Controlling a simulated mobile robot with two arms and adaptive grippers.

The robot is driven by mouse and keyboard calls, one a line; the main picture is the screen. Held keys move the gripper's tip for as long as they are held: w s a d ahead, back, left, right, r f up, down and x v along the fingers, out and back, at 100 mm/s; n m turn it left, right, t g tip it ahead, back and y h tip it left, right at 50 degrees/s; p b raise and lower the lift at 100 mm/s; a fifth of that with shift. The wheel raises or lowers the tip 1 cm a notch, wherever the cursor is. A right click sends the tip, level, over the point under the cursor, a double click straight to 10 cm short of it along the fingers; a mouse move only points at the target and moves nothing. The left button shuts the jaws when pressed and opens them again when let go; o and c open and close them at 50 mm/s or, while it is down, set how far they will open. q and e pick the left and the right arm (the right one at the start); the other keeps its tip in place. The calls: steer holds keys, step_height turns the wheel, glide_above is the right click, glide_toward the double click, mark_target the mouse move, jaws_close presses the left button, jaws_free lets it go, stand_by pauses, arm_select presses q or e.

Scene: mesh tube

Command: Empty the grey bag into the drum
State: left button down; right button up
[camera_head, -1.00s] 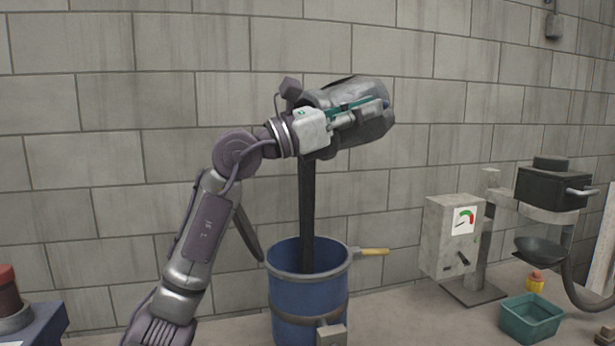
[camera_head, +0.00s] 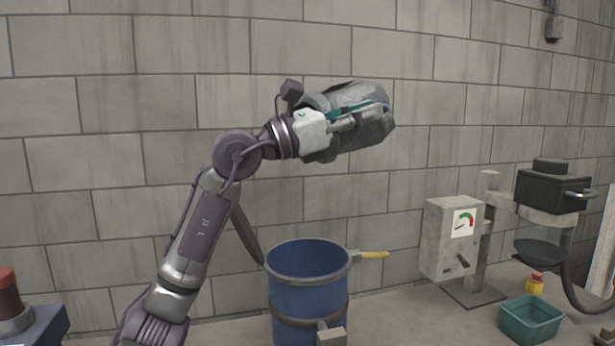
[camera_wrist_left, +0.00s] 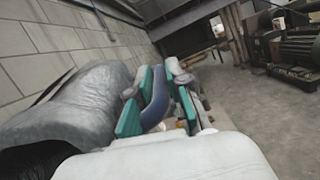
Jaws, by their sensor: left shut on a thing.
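The grey bag (camera_head: 362,138) is tilted on its side high above the drum, near the wall. My left gripper (camera_head: 372,112) is shut on it. In the left wrist view the bag (camera_wrist_left: 85,100) bulges at the left, with a dark opening at the lower left. There, a curved blue-grey piece lies between the teal pads of my left gripper (camera_wrist_left: 154,92). The blue drum (camera_head: 307,300) stands upright below, open at the top. Its inner wall shows blue; its bottom is hidden. No material is falling from the bag. My right gripper is not in view.
A yellow handle (camera_head: 373,254) sticks out from the drum's right rim. To the right stand a grey gauge box (camera_head: 452,240), a black machine head (camera_head: 550,189) and a teal tub (camera_head: 530,319). A block wall (camera_head: 120,150) closes off the back.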

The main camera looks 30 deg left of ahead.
arm_select(q)
steer(key=s+a+t+h+b, duration=0.1)
steer(key=b, duration=0.2)
steer(key=shift+r, duration=0.2)
steer(key=shift+s+r+t, duration=0.1)
steer(key=shift+r+t, duration=0.1)
steer(key=shift+t, duration=0.1)
steer(key=shift+a+r, duration=0.1)
steer(key=shift+r, duration=0.05)
steer(key=shift+p, duration=0.3)
stand_by(6.8)
